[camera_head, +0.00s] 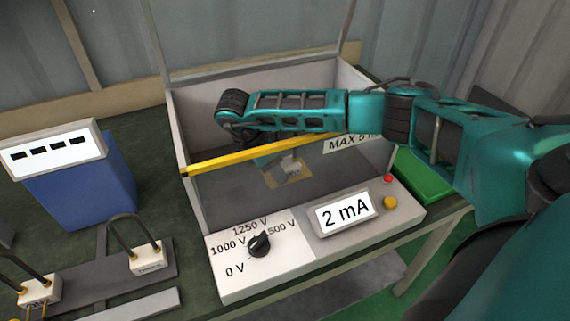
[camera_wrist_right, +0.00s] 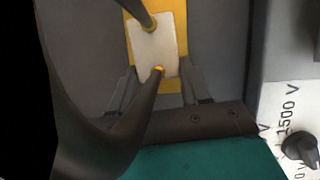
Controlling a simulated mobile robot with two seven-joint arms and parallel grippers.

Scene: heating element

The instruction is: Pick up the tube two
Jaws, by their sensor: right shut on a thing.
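My right arm reaches over the open tester box (camera_head: 216,210), and its gripper (camera_head: 286,170) points down inside it. The right gripper, also in the right wrist view (camera_wrist_right: 160,80), is shut on the white base (camera_wrist_right: 152,48) of a dark bent tube (camera_wrist_right: 100,140). In the head view this white base (camera_head: 291,164) shows small above a yellowish patch in the box. Two more dark U-shaped tubes stand on white bases at the lower left, one at the rack's right end (camera_head: 146,259) and one at the left (camera_head: 40,290). Their labels are too small to read surely. My left gripper is out of view.
A yellow bar (camera_head: 215,163) crosses the box's front edge, below my arm. The front panel has a black knob (camera_head: 259,244), a "2 mA" display (camera_head: 345,211) and red and yellow buttons. A blue device (camera_head: 85,185) stands left; a green block (camera_head: 424,180) lies right.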

